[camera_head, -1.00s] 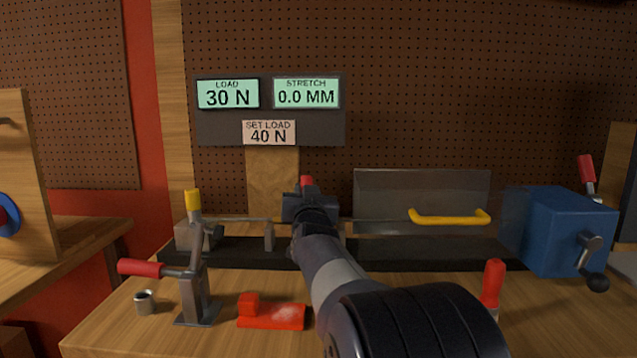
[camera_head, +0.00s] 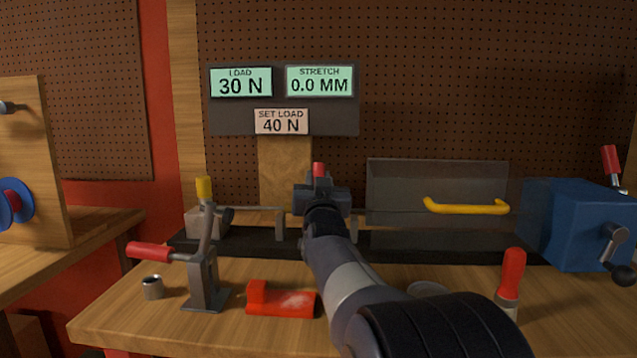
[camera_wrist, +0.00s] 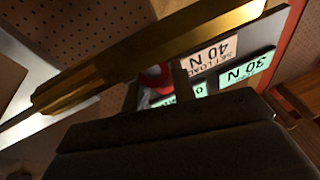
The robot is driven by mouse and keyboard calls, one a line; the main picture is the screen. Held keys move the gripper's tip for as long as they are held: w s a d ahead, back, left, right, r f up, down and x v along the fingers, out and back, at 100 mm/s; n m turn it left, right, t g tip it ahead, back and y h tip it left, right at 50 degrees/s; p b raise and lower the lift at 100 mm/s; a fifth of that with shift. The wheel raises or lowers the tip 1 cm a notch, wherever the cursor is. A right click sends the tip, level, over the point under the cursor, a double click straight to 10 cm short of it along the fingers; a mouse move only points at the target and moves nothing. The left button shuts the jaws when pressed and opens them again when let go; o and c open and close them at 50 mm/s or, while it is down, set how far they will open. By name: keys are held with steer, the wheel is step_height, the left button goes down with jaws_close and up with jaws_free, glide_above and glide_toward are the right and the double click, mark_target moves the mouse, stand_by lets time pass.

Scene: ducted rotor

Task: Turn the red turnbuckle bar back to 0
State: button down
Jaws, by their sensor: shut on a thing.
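The red tip of the turnbuckle bar (camera_head: 319,170) shows just above my gripper (camera_head: 321,188), in front of the wooden post. My gripper is shut on the bar, and its body hides most of it. In the wrist view, the red bar end (camera_wrist: 157,76) shows between the two dark fingers (camera_wrist: 158,92), just below a long brass-coloured body (camera_wrist: 150,50). The LOAD display (camera_head: 241,82) reads 30 N, the STRETCH display (camera_head: 319,81) reads 0.0 MM and the SET LOAD card (camera_head: 281,121) reads 40 N.
A clamp with a red handle (camera_head: 150,251), a red block (camera_head: 282,301) and a small metal cup (camera_head: 152,287) stand at the left front. A clear guard with a yellow handle (camera_head: 466,207), a blue box (camera_head: 570,222) and a red-handled tool (camera_head: 512,275) are at the right.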

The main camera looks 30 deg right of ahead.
steer(key=c, duration=1.2)
jaws_free()
steer(key=shift+s, duration=0.1)
steer(key=shift+o, duration=0.2)
steer(key=s+a+p, duration=0.1)
steer(key=s+a, duration=0.2)
steer(key=s, duration=0.3)
steer(key=s+a+p, duration=0.1)
steer(key=s+a, duration=0.2)
steer(key=s, duration=0.4)
steer(key=shift+s+a+f, duration=0.25)
steer(key=shift+f, duration=0.15)
